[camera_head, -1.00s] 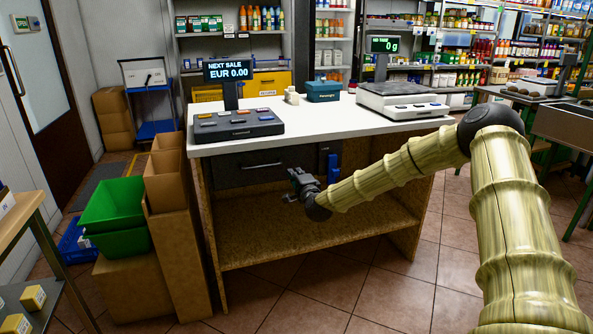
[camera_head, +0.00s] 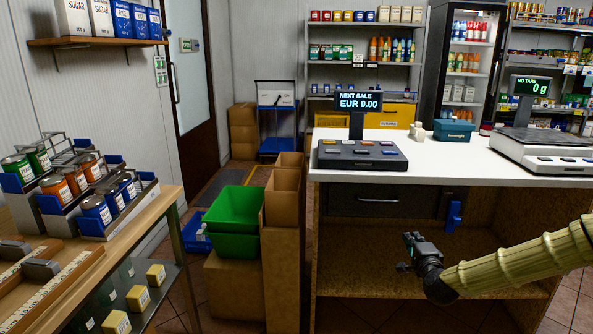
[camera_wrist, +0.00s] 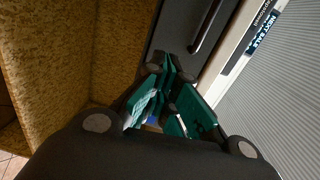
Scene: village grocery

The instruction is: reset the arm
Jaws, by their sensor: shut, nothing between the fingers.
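My gripper (camera_head: 410,252) is at the end of my bamboo-patterned arm, in front of the open underside of the white-topped counter (camera_head: 440,160). It is below the level of the counter's closed drawer (camera_head: 385,204). In the wrist view my gripper (camera_wrist: 168,75) shows its dark body and green finger parts, shut with nothing held. The drawer front (camera_wrist: 185,35) and its handle are just beyond the fingers there. Whether the gripper touches the counter cannot be told.
On the counter stand a till (camera_head: 362,155), a blue box (camera_head: 453,130) and a scale (camera_head: 545,148). Green crates (camera_head: 232,245) and tall cardboard boxes (camera_head: 283,240) stand left of it. A wooden table (camera_head: 110,258) with can racks is at the left.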

